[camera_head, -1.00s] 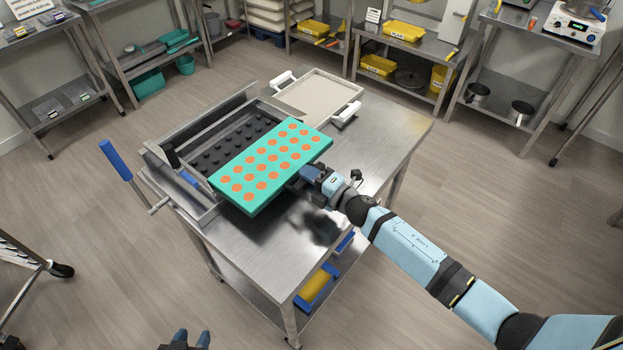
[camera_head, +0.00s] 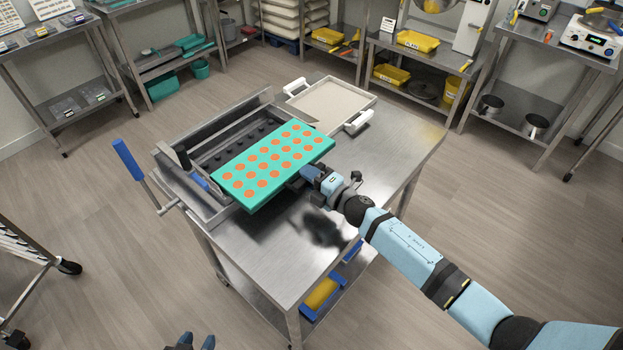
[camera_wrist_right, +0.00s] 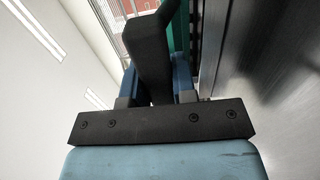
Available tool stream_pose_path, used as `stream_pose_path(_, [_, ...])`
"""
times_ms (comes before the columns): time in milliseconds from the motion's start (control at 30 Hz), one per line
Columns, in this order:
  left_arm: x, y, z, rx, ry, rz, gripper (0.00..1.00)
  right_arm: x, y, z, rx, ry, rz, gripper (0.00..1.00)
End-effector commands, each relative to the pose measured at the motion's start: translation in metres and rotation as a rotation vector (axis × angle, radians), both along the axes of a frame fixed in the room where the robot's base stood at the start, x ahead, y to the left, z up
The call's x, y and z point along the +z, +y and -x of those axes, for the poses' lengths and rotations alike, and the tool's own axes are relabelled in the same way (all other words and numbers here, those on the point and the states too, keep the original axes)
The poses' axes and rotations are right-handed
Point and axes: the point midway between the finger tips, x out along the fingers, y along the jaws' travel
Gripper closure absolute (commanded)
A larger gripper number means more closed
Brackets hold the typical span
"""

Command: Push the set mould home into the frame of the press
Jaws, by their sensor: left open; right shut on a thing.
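The set mould (camera_head: 272,165) is a teal slab with rows of orange rounds. It lies partly over the frame of the press (camera_head: 225,118), a grey metal tray with dark pegs. Pegs still show behind the mould's back edge, and its front edge juts out over the table. My right gripper (camera_head: 310,174) is shut at the mould's front right edge. In the right wrist view, its blue fingers flank a dark bar, with a strip of the teal mould (camera_wrist_right: 180,28) beside it. My left gripper (camera_head: 195,342) is open and empty at the bottom edge, away from the table.
The press has a blue-handled lever (camera_head: 127,160) at its left. A pale tray with white handles (camera_head: 330,105) stands behind on the steel table (camera_head: 360,185). Shelves line the back, and a rack (camera_head: 30,260) stands at the left.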

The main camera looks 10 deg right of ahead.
Motion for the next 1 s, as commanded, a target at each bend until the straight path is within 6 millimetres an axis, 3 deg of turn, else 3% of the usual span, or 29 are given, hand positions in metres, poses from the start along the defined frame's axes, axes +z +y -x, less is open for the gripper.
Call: stream_pose_path(1000, [-0.01, -0.002, 0.0, -0.004, 0.001, 0.003, 0.57, 0.0, 0.022, -0.029, 0.0, -0.001, -0.001, 1.0])
